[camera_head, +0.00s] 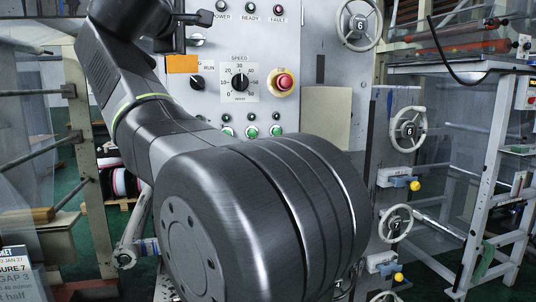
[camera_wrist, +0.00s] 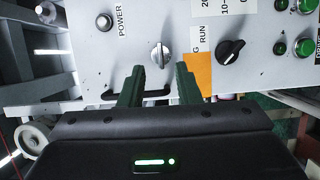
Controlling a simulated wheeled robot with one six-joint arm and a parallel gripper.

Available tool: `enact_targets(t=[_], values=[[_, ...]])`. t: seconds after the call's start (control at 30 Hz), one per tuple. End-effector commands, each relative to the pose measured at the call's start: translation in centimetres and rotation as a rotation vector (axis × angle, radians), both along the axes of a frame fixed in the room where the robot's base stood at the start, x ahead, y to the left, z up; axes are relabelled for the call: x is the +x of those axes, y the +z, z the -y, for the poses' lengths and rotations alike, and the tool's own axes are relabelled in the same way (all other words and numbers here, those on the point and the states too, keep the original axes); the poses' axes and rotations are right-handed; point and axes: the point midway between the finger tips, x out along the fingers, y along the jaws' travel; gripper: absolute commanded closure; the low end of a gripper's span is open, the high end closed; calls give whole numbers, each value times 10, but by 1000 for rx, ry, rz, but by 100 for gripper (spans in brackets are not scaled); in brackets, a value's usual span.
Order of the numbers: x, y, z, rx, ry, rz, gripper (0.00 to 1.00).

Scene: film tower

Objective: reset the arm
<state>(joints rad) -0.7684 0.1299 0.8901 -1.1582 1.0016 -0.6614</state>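My gripper (camera_wrist: 159,78) is open and empty in the wrist view, its two dark fingers apart. Its fingertips point toward the grey control panel (camera_wrist: 75,70). A silver switch knob (camera_wrist: 160,55) on the panel appears just beyond the gap between the fingertips; I cannot tell any contact. In the head view my arm runs from the large dark joint in front up to the upper left. The arm's end is beside the upper left of the panel (camera_head: 310,20), where the silver knob (camera_head: 198,40) shows. Most of the gripper is hidden or cut off there.
The panel carries an orange tag (camera_head: 182,64), a black run switch (camera_head: 197,83), a speed dial (camera_head: 240,81) and a red stop button (camera_head: 283,82). Several handwheels, one of them at mid-right (camera_head: 408,130), stand right of the arm. A metal frame (camera_head: 490,165) is farther right.

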Motion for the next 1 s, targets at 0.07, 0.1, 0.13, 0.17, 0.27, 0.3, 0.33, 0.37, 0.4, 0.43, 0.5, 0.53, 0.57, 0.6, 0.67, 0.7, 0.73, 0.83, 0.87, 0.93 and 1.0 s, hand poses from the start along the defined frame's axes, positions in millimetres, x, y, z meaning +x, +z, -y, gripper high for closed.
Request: enact_targets(t=[0.07, 0.1, 0.13, 0.17, 0.27, 0.3, 0.33, 0.37, 0.4, 0.43, 0.5, 0.53, 0.57, 0.6, 0.67, 0.7, 0.73, 0.83, 0.87, 0.93, 1.0], values=[[16, 2, 3, -1, -4, -2, 70], [24, 2, 3, -2, -4, -1, 70], [30, 2, 4, -2, -5, -2, 70], [36, 2, 5, -2, -4, -1, 70], [56, 2, 7, -2, -4, -1, 70], [64, 2, 8, -2, -4, -2, 70], [70, 2, 9, -1, -3, -2, 70], [70, -3, 9, -29, -2, 8, 70], [68, -6, 9, -80, -1, 24, 70], [68, -6, 8, -117, 0, 34, 70], [68, -6, 8, -199, 0, 58, 70], [67, -6, 8, -233, -1, 67, 70], [67, -6, 8, -267, 0, 77, 70], [67, -6, 8, -313, -1, 90, 70], [67, -6, 9, -383, -1, 109, 70], [67, -6, 9, -429, -1, 123, 70], [67, -5, 9, -463, -2, 133, 70], [67, -4, 9, -575, -1, 166, 70], [67, -4, 9, -610, -2, 174, 70], [67, -3, 9, -687, -2, 198, 70], [67, -2, 9, -756, -1, 218, 70]])
